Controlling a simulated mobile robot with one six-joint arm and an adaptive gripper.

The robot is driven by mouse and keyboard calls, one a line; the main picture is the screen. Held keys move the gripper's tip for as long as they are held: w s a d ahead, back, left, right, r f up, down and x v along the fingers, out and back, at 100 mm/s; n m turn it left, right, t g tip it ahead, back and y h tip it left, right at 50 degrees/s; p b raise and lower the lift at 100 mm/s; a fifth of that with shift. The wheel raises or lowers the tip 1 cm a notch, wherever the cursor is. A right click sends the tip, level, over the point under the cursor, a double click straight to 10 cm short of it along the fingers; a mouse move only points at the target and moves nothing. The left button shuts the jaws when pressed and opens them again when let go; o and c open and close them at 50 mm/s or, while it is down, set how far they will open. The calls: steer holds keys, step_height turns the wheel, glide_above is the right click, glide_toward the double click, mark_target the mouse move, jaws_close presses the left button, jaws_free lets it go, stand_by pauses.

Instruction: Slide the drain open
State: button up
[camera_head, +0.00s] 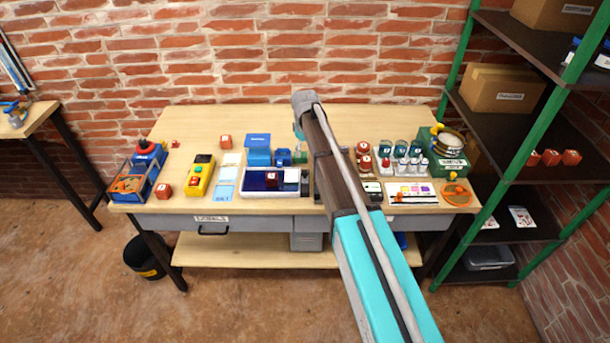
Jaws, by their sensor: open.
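I cannot pick out a part that is clearly the drain. A shallow white-rimmed tray (258,194) with a dark blue inside stands at the front middle of the workbench (180,130), with a dark red block (271,180) in it. My arm reaches up across the picture from the bottom right and covers the bench just right of this tray. A small pale piece shows at the arm's left edge, above the tray. I cannot make out my gripper's fingers; they seem hidden behind the arm.
Left on the bench are a blue bin (157,167), a yellow control box (199,176) and red blocks. Right are several small jars, a green device (448,164) and an orange disc (455,194). Grey drawers (212,226) hang below. A green-framed shelf stands right.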

mark_target(305, 172)
steer(key=shift+f+b, duration=4.9)
steer(key=shift+f, duration=0.35)
jaws_close()
